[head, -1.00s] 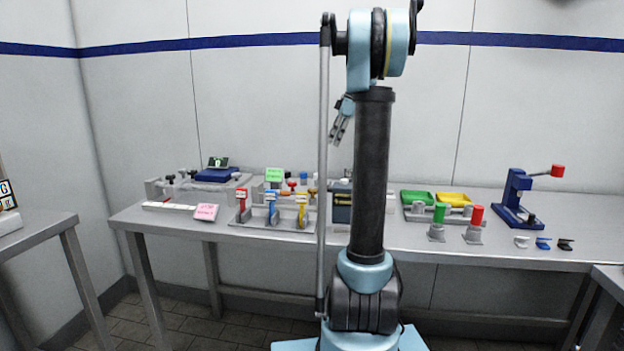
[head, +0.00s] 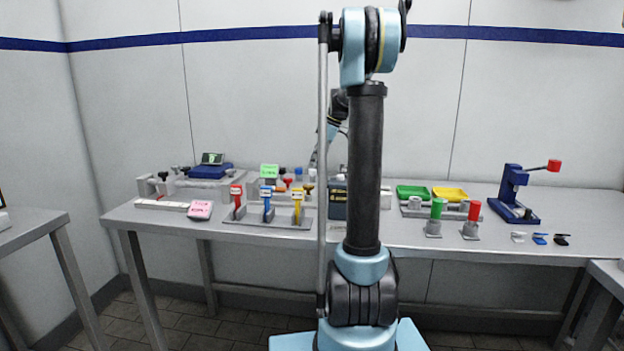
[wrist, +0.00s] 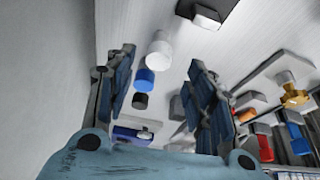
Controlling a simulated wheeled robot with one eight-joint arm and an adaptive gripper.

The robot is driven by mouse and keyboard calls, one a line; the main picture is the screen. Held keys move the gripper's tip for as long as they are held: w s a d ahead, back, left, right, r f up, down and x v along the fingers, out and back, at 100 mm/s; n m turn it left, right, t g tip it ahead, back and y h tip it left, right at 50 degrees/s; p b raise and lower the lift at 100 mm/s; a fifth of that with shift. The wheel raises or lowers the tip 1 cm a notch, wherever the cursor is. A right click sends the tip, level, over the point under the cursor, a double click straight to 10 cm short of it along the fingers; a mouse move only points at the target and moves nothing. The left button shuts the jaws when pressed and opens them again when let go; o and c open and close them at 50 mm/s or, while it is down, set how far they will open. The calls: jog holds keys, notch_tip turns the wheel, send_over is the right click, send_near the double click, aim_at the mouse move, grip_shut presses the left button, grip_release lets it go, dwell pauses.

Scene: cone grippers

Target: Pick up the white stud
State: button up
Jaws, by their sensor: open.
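The white stud (wrist: 158,50) is a short white cylinder, seen in the wrist view between the fingertips of my open gripper (wrist: 160,62) and beyond them. It appears apart from both fingers, and nothing is held. A blue stud (wrist: 144,79) and a black stud (wrist: 140,100) line up with it, nearer the left finger. In the head view my gripper (head: 318,155) points down above the back of the bench, partly hidden by my own arm. The blue stud (head: 298,173) shows there too; I cannot make out the white one clearly.
Around the studs are a dark block (wrist: 206,12) and a yellow knob (wrist: 293,97). On the bench, red, blue and yellow levers (head: 267,206) stand in front. Green (head: 412,191) and yellow (head: 450,193) trays and a blue press (head: 513,195) are to the right.

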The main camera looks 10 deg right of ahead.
aim_at(313, 170)
jog(key=x, duration=0.3)
jog(key=shift+w+f, duration=0.15)
jog(key=shift+f, duration=0.3)
jog(key=shift+a+f, duration=0.2)
jog(key=shift+f, duration=0.5)
jog(key=c, duration=1.2)
